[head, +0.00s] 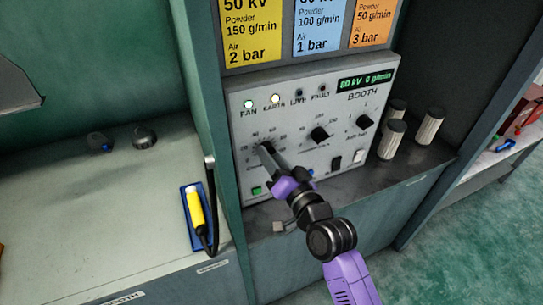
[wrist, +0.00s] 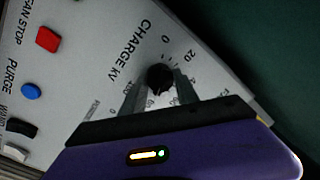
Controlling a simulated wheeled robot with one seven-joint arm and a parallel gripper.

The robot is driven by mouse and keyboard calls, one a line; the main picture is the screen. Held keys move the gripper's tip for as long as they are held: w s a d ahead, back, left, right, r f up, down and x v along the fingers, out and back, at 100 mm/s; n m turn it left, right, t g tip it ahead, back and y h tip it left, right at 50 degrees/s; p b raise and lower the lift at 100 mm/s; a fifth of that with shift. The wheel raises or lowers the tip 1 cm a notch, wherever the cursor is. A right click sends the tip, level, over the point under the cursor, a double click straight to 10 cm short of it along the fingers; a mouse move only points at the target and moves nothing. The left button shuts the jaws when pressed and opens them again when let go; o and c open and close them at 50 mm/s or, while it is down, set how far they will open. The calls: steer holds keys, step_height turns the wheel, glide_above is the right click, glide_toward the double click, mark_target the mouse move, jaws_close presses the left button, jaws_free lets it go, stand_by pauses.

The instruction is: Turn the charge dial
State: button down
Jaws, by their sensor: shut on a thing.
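The charge dial (wrist: 160,75) is a black knob on the grey booth panel, beside the printed words CHARGE kV in the wrist view. Its scale shows 0 and 20 near the knob; other marks are partly covered by the fingers. My gripper (wrist: 158,90) is shut on the dial, one finger on each side of it. In the head view my gripper (head: 267,152) reaches the leftmost knob of the panel and hides most of it. The knob's pointer cannot be made out. The green display (head: 365,81) seems to read 80 kV 0 g/min.
FAN and EARTH lamps are lit. Pale cylinders (head: 391,139) stand right of the panel; a yellow-handled tool (head: 195,208) lies left.

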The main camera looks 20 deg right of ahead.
steer(key=shift+f, duration=0.15)
steer(key=c, duration=0.9)
jaws_free()
steer(key=s, duration=0.2)
steer(key=s+b, duration=0.1)
steer(key=s, duration=0.4)
steer(key=shift+s+d+b, duration=0.35)
steer(key=shift+s+b, duration=0.05)
